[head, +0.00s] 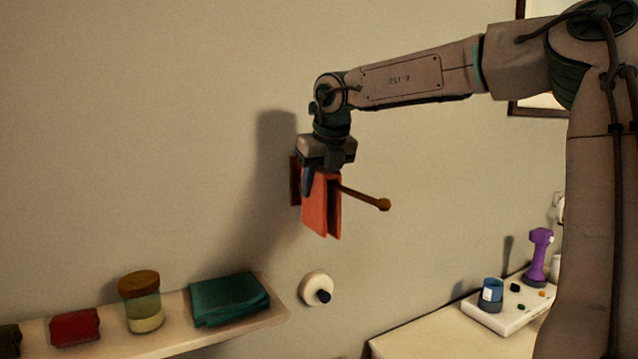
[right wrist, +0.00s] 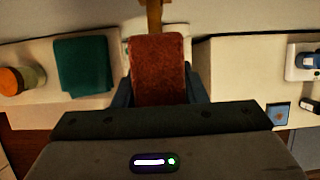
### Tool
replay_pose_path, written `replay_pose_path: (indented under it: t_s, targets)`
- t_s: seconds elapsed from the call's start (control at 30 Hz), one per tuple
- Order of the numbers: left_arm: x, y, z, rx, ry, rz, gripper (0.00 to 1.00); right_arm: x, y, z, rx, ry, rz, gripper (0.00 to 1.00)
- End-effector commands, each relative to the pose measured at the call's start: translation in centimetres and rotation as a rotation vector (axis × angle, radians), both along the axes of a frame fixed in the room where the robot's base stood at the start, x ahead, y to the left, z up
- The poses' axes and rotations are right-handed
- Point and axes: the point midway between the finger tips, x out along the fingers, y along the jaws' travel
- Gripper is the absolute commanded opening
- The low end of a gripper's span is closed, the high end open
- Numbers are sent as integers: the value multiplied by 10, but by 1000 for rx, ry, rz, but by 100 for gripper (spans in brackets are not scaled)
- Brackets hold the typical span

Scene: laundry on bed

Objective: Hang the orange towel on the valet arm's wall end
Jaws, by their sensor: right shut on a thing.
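The orange towel (head: 316,208) hangs in two layers close to the wall, and it also shows in the right wrist view (right wrist: 158,70). The wooden valet arm (head: 364,196) sticks out from a wall plate (head: 294,181) and ends in a round knob. The towel is at the wall end of this arm and appears to straddle it; the contact along its top is hidden by the gripper. My right gripper (head: 318,172) points down and is shut on the towel's top, with a finger on each side in the right wrist view (right wrist: 160,88). My left gripper is not in view.
Below left, a shelf (head: 275,318) holds a folded green cloth (head: 228,299), a jar (head: 141,303) and a red cloth (head: 75,328). A white round wall fixture (head: 314,287) sits below the towel. A counter (head: 420,335) with a white tray (head: 488,318) stands at right.

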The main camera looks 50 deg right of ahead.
Motion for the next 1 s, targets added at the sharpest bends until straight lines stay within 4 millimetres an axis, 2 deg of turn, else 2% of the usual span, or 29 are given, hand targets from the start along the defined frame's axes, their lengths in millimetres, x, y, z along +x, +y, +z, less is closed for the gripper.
replay_pose_path:
  t_s: [0.07, 0.1, 0.2, 0.5, 0.63, 0.87, 0.9, 1.0]
  targets:
    - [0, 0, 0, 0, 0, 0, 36, 0, 0, 0, 0, 0, 0, 15]
    - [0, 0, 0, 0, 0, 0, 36, 0, 0, 0, 0, 0, 0, 44]
    - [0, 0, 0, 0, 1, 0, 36, 0, 0, 0, 0, 0, 0, 63]
    - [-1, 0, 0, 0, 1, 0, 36, 0, 0, 1, 0, 0, 0, 63]
    - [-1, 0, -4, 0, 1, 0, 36, -4, 1, 11, -3, -2, -1, 63]
    - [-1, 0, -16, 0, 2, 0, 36, -21, 7, 52, -2, -5, -1, 63]
    - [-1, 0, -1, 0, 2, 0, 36, -24, 8, 68, 0, -3, 0, 63]
    - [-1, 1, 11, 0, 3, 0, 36, -31, 10, 85, 0, -1, 0, 63]
